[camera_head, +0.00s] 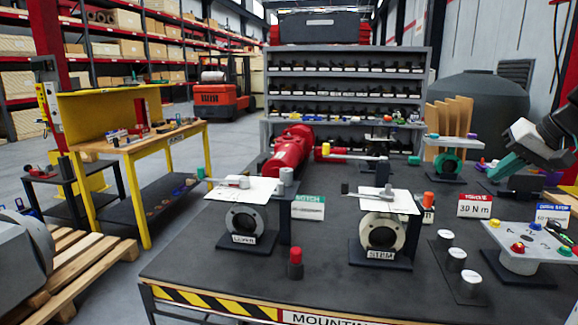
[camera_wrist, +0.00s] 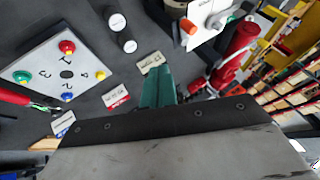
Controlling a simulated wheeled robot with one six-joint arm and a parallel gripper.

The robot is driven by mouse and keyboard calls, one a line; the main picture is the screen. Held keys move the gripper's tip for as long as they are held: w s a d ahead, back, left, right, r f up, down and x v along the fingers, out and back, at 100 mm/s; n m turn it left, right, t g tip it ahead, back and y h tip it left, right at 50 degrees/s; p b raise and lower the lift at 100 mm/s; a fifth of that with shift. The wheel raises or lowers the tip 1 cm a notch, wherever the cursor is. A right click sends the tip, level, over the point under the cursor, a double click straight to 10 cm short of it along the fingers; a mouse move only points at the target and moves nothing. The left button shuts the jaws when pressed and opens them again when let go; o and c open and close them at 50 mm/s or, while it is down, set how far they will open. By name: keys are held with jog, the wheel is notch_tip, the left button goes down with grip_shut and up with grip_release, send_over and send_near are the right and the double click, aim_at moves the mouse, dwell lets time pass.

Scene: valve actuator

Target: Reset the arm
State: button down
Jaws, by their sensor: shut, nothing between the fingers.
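My gripper (camera_head: 494,173) hangs over the right side of the dark bench top, with its teal fingers pointing down and left. In the wrist view the teal fingers (camera_wrist: 158,88) are together, with nothing between them. Part of my arm runs out of the right edge of the head view. The fingers appear to be above the bench, apart from the objects around them.
The bench (camera_head: 200,262) holds the LEVER valve (camera_head: 246,222), the STEM valve (camera_head: 382,236), a numbered plate with coloured knobs (camera_head: 518,240), a 30 N m sign (camera_head: 475,205) and a red actuator (camera_head: 290,150). A shelf rack (camera_head: 345,57) stands behind. Bare bench lies front left.

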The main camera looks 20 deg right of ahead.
jog(key=s+a+f+n+g, duration=0.2)
jog(key=s+a+f, duration=0.2)
jog(key=a, duration=0.6)
jog(key=s+a+f+n+g+h, duration=0.1)
jog(key=s+a, duration=0.4)
jog(key=a, duration=0.5)
jog(key=s+a+f+n+g, duration=0.2)
jog(key=a+f, duration=0.4)
jog(key=a, duration=0.5)
jog(key=shift+s+f+n+g+h, duration=0.4)
jog(key=shift+s+g, duration=0.1)
jog(key=shift+s, duration=0.65)
jog(key=c, duration=2)
grip_release()
jog(key=shift+a+r, duration=0.15)
jog(key=shift+a, duration=0.25)
jog(key=o, duration=0.7)
jog(key=shift+a+n, duration=0.15)
jog(key=shift+n, duration=0.15)
jog(key=shift+c, duration=0.2)
